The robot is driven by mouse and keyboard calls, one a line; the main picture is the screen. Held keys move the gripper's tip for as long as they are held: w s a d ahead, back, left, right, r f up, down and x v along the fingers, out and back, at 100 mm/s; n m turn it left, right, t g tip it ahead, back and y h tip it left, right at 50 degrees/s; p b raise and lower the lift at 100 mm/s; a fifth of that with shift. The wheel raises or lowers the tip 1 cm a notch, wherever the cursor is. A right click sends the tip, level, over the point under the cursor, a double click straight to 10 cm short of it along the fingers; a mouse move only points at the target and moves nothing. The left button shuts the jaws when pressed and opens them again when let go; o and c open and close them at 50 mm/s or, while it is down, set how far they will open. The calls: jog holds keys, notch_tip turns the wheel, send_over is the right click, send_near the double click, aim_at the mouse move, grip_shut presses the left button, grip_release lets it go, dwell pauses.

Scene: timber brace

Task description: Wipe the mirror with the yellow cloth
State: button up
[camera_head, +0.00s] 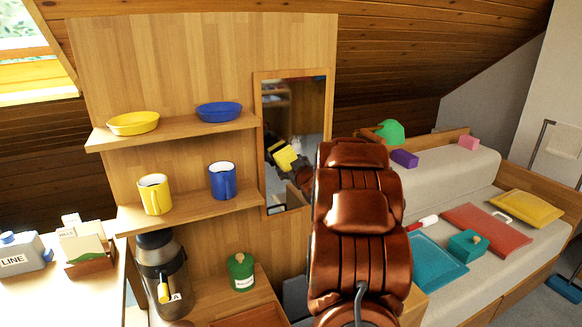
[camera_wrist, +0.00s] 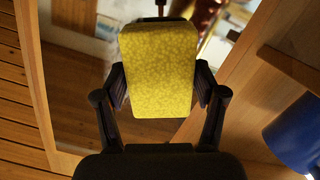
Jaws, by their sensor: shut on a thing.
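The yellow cloth (camera_wrist: 157,70) is a flat, patterned rectangular pad held between the two dark fingers of my gripper (camera_wrist: 160,88) in the wrist view. The mirror (camera_head: 313,110) is upright in a wooden frame on the panel in the head view, and its lower right is hidden by my copper arm. In the wrist view the mirror (camera_wrist: 80,60) fills the area behind the cloth, with a copper reflection at the top. A yellow patch and dark fingers show against the mirror in the head view. I cannot tell whether the cloth touches the glass.
Shelves left of the mirror hold a yellow plate (camera_head: 133,123), blue plate (camera_head: 219,111), yellow mug (camera_head: 154,194) and blue mug (camera_head: 222,180). The blue mug is close in the wrist view (camera_wrist: 295,135). A green canister (camera_head: 241,271) stands below. A sofa (camera_head: 440,180) is right.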

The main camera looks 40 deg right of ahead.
jog(key=shift+w+d, duration=0.15)
jog(key=shift+w, duration=0.35)
dwell(1.2)
jog(key=shift+d+r, duration=0.1)
jog(key=shift+d, duration=0.05)
jog(key=shift+s+d+p, duration=0.2)
jog(key=shift+d+p, duration=0.3)
jog(key=shift+p, duration=0.15)
jog(key=shift+s, duration=0.15)
dwell(0.4)
jog(key=shift+s+d+p, duration=0.2)
jog(key=shift+d+p, duration=0.2)
jog(key=shift+d, duration=0.2)
jog(key=shift+s+d+p, duration=0.15)
jog(key=shift+d+p, duration=0.25)
jog(key=shift+d, duration=0.15)
jog(key=shift+d, duration=0.15)
